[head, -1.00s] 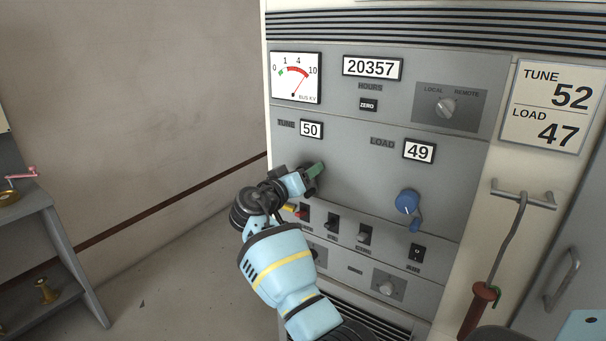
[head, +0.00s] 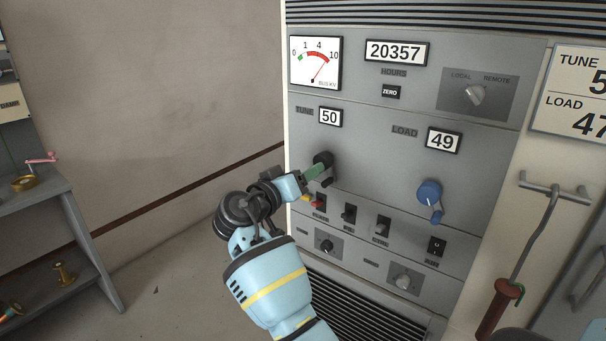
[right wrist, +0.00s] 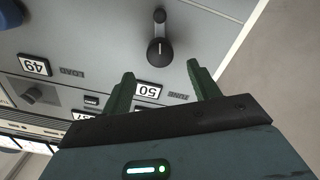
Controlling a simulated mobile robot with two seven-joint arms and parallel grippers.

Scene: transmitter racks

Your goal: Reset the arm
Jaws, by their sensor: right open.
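My right arm (head: 268,275) reaches up from the bottom middle of the head view. My right gripper (head: 314,173), with green fingers, is in front of the cabinet panel beside the black tune crank (head: 323,159). In the right wrist view the fingers (right wrist: 160,75) are spread with nothing between them. The crank also shows there (right wrist: 160,50), just beyond the fingertips and apart from them, its handle pointing down the panel. The tune counter (head: 330,117) reads 50. My left gripper is not in view.
The load counter (head: 443,141) reads 49, above a blue crank (head: 429,193). Several switches (head: 383,224) line the panel below. A hooked rod with a red-brown grip (head: 496,308) hangs at right. A grey shelf (head: 50,200) stands at left; floor between is clear.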

